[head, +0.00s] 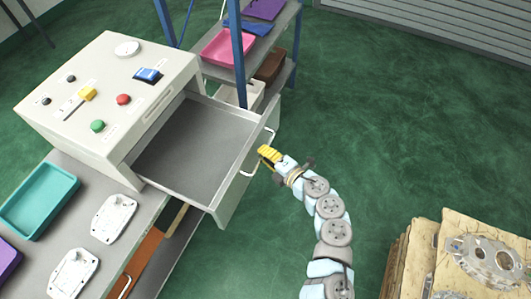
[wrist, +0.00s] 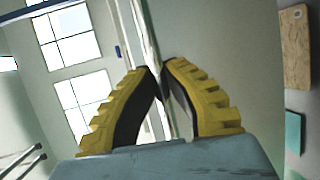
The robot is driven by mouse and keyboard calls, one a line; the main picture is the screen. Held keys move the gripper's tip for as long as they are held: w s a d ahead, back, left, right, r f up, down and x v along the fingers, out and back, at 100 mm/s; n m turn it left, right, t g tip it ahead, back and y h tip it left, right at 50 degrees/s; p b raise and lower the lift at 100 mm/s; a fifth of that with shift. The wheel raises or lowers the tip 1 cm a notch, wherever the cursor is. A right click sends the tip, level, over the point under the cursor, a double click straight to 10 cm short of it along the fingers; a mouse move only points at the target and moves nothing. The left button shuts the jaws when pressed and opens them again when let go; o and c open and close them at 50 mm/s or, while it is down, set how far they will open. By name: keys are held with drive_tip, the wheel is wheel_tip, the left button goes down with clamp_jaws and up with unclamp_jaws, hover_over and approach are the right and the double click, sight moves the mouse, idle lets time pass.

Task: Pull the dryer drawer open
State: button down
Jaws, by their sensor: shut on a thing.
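The dryer is a cream box (head: 110,90) with coloured buttons on top, standing on a grey bench. Its drawer (head: 195,140) is pulled well out to the right, and its grey inside looks empty. A thin pale handle (head: 250,170) is on the drawer's front. My gripper (head: 264,155), with yellow ribbed fingers, is at the handle, outside the drawer front. In the wrist view the fingers (wrist: 163,72) come together around the pale upright handle bar (wrist: 147,35). The fingers hide part of the handle.
A teal tray (head: 38,200) and white castings (head: 113,217) lie on the bench. A blue-post shelf (head: 238,50) with a pink tray (head: 228,47) stands behind the drawer. A wooden stack (head: 425,255) bears a casting (head: 485,257) at lower right.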

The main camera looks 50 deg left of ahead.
drive_tip(key=shift+f, duration=0.1)
drive_tip(key=c, duration=1.1)
unclamp_jaws()
drive_tip(key=shift+w, duration=0.1)
drive_tip(key=v, duration=1.2)
